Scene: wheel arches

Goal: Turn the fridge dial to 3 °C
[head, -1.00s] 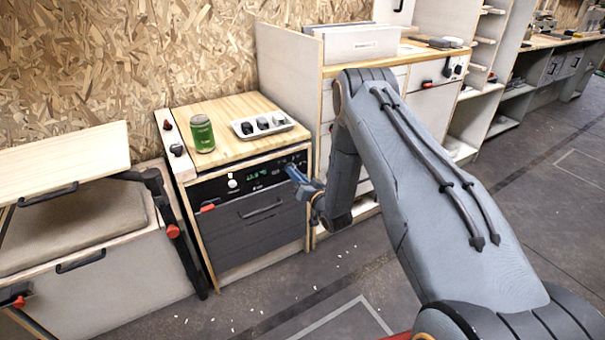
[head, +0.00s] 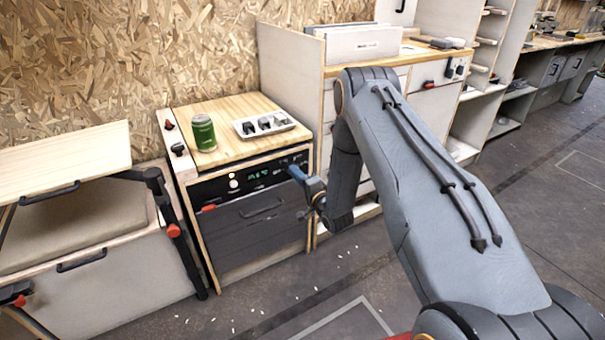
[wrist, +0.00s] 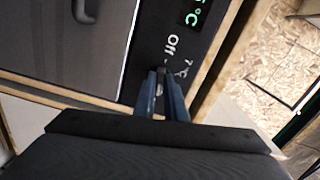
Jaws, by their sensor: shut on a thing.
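The fridge (head: 262,213) is a dark front in a wooden-edged cabinet, with a black control panel (head: 212,191) across its top. A green lit display (head: 258,173) sits mid-panel; in the wrist view the display (wrist: 196,12) shows a 5 and °C at its visible end. My gripper (head: 293,171) reaches the panel's right end. In the wrist view my gripper (wrist: 162,82) is shut on the dial (wrist: 161,72), which is mostly hidden between the blue fingers. The labels "Off" and "7 °C" show beside it. The dial's pointer cannot be read.
A green can (head: 203,133) and a white tray (head: 242,127) with dark items stand on the wooden top. A white knob (head: 233,183) is on the panel's left. A drawer handle (head: 262,207) lies below.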

